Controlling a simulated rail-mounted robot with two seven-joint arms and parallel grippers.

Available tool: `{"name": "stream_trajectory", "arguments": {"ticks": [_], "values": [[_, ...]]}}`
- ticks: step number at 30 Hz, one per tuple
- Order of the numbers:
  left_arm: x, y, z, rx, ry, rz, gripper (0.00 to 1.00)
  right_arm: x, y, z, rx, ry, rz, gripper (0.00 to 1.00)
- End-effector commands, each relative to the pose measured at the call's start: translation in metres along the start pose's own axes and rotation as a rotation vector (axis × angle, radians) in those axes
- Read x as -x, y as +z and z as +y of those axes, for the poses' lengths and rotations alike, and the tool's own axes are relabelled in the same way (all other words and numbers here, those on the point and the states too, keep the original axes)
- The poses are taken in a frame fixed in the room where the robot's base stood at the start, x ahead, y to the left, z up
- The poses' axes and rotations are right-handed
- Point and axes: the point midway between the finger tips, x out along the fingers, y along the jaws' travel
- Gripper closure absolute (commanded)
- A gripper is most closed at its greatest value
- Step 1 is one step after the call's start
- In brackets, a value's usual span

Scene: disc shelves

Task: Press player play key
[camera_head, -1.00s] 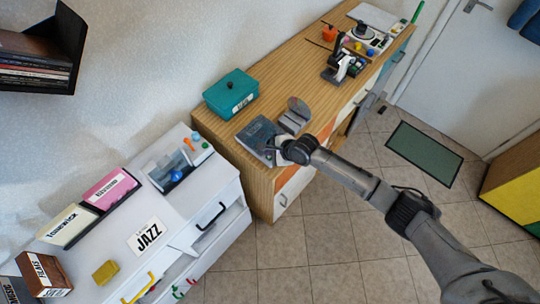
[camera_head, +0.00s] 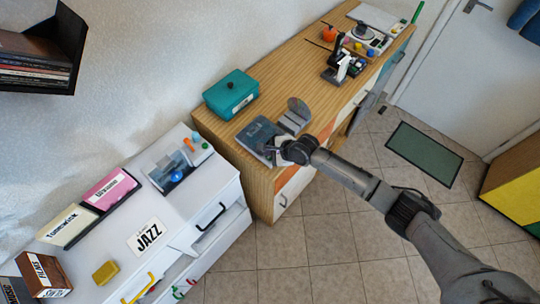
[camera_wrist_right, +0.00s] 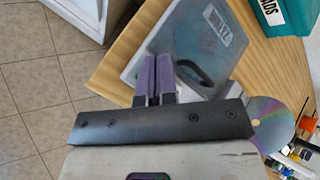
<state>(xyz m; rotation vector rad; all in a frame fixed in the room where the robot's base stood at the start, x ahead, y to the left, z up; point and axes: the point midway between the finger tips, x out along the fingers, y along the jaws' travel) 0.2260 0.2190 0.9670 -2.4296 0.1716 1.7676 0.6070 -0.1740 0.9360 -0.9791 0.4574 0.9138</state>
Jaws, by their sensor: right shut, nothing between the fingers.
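My right gripper (camera_head: 273,151) is over the front edge of the wooden cabinet, close to a grey-blue disc case (camera_head: 257,136). In the right wrist view its purple fingers (camera_wrist_right: 156,66) are shut and empty, overlapping the case (camera_wrist_right: 182,45) in the picture; I cannot tell whether they touch it. A device with a clear part, a blue dome and orange and green parts (camera_head: 177,175) sits on the white cabinet. A white device with a round black disc and coloured buttons (camera_head: 364,36) stands at the wooden cabinet's far end. No play key can be read on either. My left gripper is not in view.
A disc (camera_head: 299,106) stands beside the case, and a teal box (camera_head: 231,93) is behind it. A black gadget (camera_head: 343,67) stands farther along. The white cabinet top (camera_head: 190,200) holds a JAZZ card (camera_head: 146,237) and several cases.

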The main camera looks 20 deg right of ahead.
Motion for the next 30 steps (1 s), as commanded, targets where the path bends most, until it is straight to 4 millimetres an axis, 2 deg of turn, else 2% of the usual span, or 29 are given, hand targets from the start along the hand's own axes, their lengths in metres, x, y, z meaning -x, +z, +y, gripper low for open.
{"name": "stream_trajectory", "arguments": {"ticks": [30], "values": [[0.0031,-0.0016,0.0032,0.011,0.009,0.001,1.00,-0.0057,-0.0038,0.0042,-0.002,0.001,0.000,1.00]]}}
